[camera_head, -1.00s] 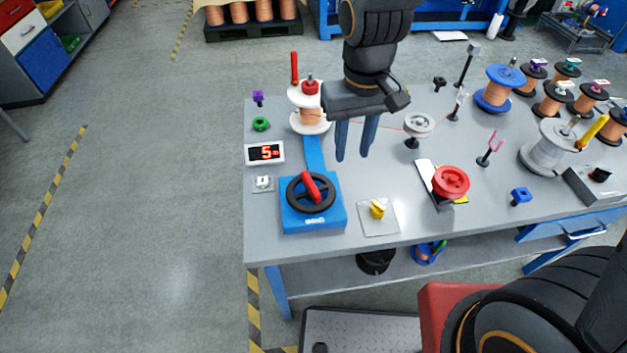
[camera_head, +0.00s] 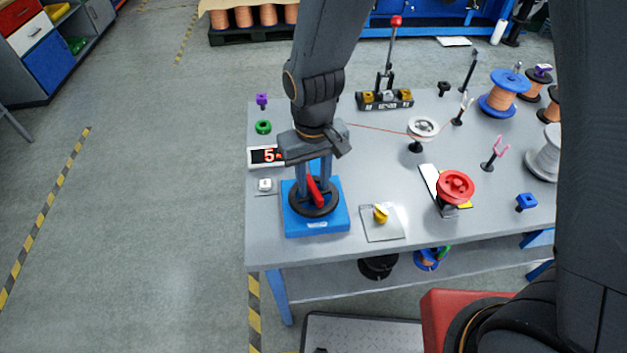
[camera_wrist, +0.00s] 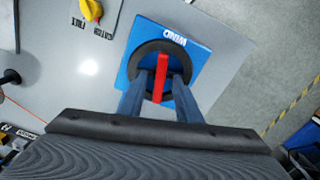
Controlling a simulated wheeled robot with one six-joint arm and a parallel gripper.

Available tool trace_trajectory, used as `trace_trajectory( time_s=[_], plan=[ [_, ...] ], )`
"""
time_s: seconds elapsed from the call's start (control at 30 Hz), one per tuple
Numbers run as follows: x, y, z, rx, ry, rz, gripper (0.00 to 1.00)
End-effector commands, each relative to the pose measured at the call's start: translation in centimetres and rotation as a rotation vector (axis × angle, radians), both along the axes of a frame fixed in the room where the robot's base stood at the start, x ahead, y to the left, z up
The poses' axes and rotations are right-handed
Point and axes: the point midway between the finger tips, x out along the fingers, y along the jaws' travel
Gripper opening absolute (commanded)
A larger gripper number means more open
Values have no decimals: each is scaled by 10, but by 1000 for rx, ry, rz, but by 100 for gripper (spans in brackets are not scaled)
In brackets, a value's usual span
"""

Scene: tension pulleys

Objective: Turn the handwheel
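The handwheel (camera_head: 294,201) is a black ring with a red crossbar (camera_head: 314,192) on a blue base marked WIND (camera_head: 334,222), at the table's front left. My gripper (camera_head: 314,180) points down over the wheel. In the wrist view, the blue fingers of my gripper (camera_wrist: 160,88) stand on either side of the red crossbar (camera_wrist: 160,72), with gaps between bar and fingers. The gripper is open around the bar; whether a finger touches the wheel I cannot tell. The ring's near side (camera_wrist: 160,102) shows between the fingers.
A display (camera_head: 263,156) reading 5 is partly hidden behind my gripper. A yellow knob (camera_head: 381,213) on a plate and a red pulley (camera_head: 456,187) stand to the right. A thin copper wire runs to a white pulley (camera_head: 423,127). Behind stands a red-knobbed lever (camera_head: 391,50).

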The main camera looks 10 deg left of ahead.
Motion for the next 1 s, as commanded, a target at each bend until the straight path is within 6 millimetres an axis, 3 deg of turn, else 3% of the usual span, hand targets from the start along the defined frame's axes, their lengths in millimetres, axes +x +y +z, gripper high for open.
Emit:
trace_trajectory(
  time_s=[0.37, 0.53, 1.0],
  plan=[
    [0, 0, -4, 0, 0, 0, 30],
    [0, 0, -4, 0, 0, 0, 1],
    [-1, 0, -3, 0, 1, -78, 0]
  ],
)
